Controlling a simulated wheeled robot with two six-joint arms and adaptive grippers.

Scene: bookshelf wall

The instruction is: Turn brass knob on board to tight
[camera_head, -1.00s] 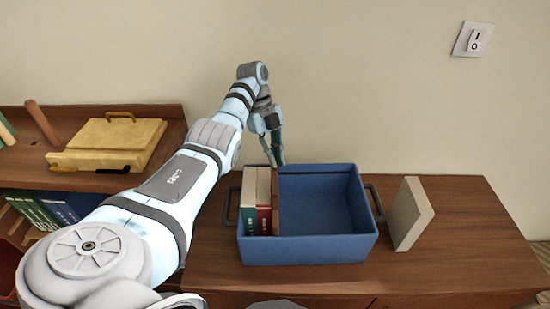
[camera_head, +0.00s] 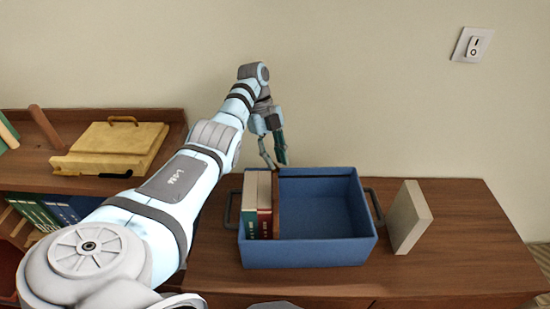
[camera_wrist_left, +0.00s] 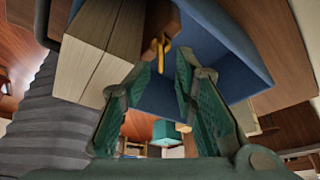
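The brown board (camera_head: 277,205) stands upright in the blue crate (camera_head: 335,252), pressed up beside the books (camera_head: 257,203). The wrist view shows the brass knob (camera_wrist_left: 156,48) on the board (camera_wrist_left: 158,18); its winged shape lies just beyond and between my fingertips. The head view does not show the knob clearly. My left gripper (camera_head: 276,166) points down at the crate's back rim by the board. Its green fingers (camera_wrist_left: 163,64) are spread apart. I see no clear contact with the knob. My right gripper is not in view.
A grey-beige block (camera_head: 409,217) stands on the cabinet right of the crate. A yellow case (camera_head: 110,145) with a handle lies on the left shelf. A light switch (camera_head: 473,43) is on the wall. The crate's right part is empty.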

